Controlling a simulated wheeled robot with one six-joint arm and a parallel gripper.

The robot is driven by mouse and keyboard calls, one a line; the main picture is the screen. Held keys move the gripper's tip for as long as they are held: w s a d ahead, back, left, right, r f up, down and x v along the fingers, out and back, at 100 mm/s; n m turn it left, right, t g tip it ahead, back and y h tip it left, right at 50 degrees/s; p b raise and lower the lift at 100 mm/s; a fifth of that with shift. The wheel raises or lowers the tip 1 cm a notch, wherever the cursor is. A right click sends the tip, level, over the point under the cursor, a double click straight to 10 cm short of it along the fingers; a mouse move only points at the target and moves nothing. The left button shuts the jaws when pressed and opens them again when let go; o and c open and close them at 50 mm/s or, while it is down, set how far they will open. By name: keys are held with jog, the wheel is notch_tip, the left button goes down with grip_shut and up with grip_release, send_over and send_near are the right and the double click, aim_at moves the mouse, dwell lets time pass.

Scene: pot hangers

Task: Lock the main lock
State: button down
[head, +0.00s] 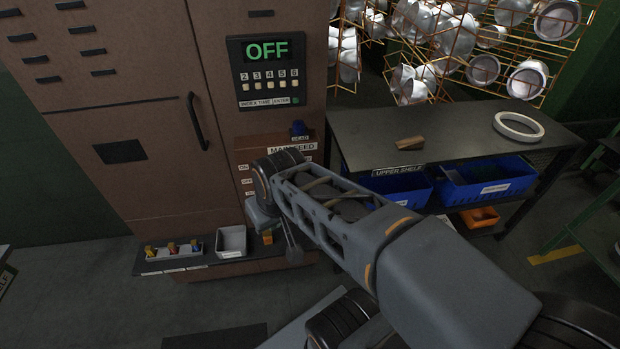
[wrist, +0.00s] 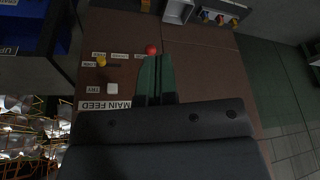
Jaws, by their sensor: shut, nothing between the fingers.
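A brown cabinet (head: 150,120) carries a panel labelled MAIN FEED (wrist: 105,105), seen upside down in the wrist view. On the panel are a yellow knob (wrist: 101,61), a white square button (wrist: 84,88) and a red round part (wrist: 151,50). Small labels sit beside them, too blurred to read surely. I cannot tell which part is the main lock. My gripper (wrist: 154,58) is shut and empty, its dark green fingertips just beside the red part in the picture. Contact is unclear. In the head view my arm hides much of the panel.
A display (head: 267,50) on the cabinet reads OFF. A tray (head: 172,262) with coloured items and a grey bin (head: 232,240) sit on a low ledge. A dark table (head: 450,130) with blue bins (head: 490,182) stands at right. Wire racks hang behind it.

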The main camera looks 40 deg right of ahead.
jog(key=w+d+f+m, duration=0.1)
jog(key=w+d, duration=0.2)
jog(key=d, duration=0.6)
jog(key=w+d+f+m+t+y+b, duration=0.1)
jog(key=w+d, duration=0.3)
jog(key=d, duration=0.5)
jog(key=w+d+f+m+t+y+b, duration=0.1)
jog(key=w+d+f+m, duration=0.1)
jog(key=d, duration=0.8)
jog(key=shift+w+f, duration=0.25)
jog(key=shift+w, duration=0.45)
jog(key=w+a+f+p, duration=0.1)
jog(key=w+a+f, duration=0.4)
jog(key=f, duration=0.4)
jog(key=shift+w+a+f, duration=0.35)
jog(key=shift+w+f, duration=0.05)
jog(key=shift+w, duration=0.35)
